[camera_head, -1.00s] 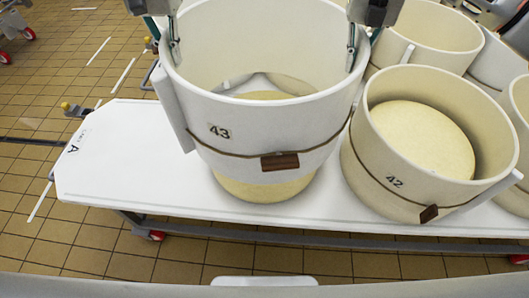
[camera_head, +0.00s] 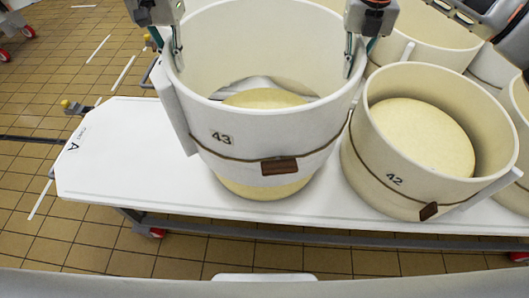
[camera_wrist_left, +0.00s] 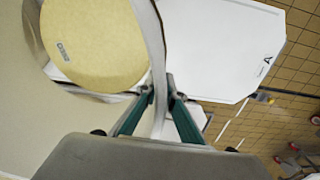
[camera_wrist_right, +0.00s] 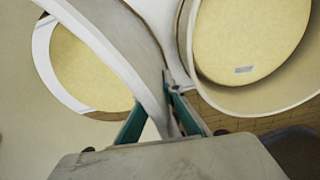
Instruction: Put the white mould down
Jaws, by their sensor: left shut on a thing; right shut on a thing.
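The white mould marked 43 (camera_head: 235,120) is an open ring with a dark cord and a brown tag. It is held upright around a pale yellow cheese (camera_head: 262,190), whose lower side shows beneath the mould's bottom edge, so the mould is above the table. The cheese's top shows inside the mould and in the left wrist view (camera_wrist_left: 95,40). My left gripper (camera_head: 177,62) is shut on the mould's left rim; the wall passes between its fingers (camera_wrist_left: 160,95). My right gripper (camera_head: 349,66) is shut on the right rim, also in the right wrist view (camera_wrist_right: 170,95).
The white table (camera_head: 115,170) is clear left of the mould. A mould marked 42 (camera_head: 375,165) with a cheese (camera_head: 425,135) inside stands close on the right. More moulds (camera_head: 430,35) stand behind and at the right edge. Tiled floor surrounds the table.

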